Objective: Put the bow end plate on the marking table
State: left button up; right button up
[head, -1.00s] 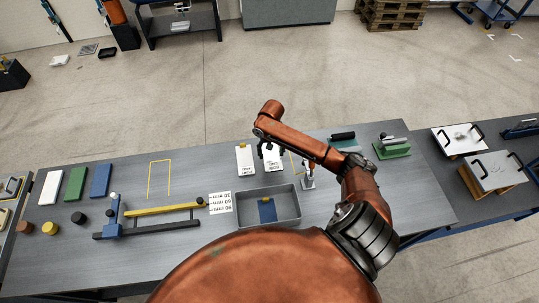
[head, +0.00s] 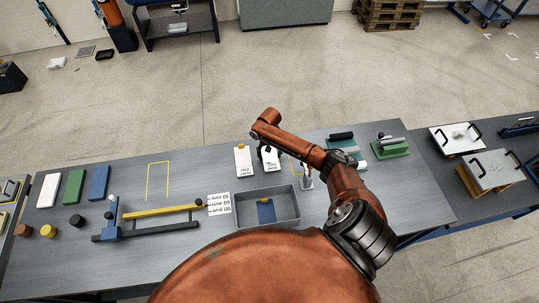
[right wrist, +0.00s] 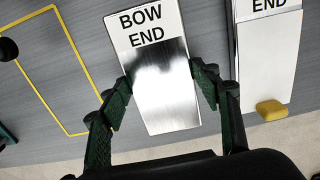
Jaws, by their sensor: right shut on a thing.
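The bow end plate (right wrist: 158,88) is a flat plate with a white "BOW END" label and a shiny metal face. In the right wrist view it lies between the two fingers of my right gripper (right wrist: 160,88), which touch its long edges. My right gripper is shut on it. In the head view the plate (head: 271,165) is low over or on the grey bench (head: 140,250), partly hidden by the gripper (head: 268,153); I cannot tell if it touches the bench. I cannot tell which surface is the marking table. My left gripper is not in view.
A second labelled plate (head: 243,162) with a yellow knob lies close beside it. A grey tray (head: 238,222) stands in front, and a yellow-barred fixture (head: 160,211) is at left. Green-based tools (head: 390,150) stand at right. A yellow outline (head: 148,180) marks bare bench.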

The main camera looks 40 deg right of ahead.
aim_at(270, 156)
jog(key=shift+f, duration=0.15)
jog(key=o, duration=1.3)
notch_tip(270, 156, up, 12)
jog(key=shift+r, duration=0.2)
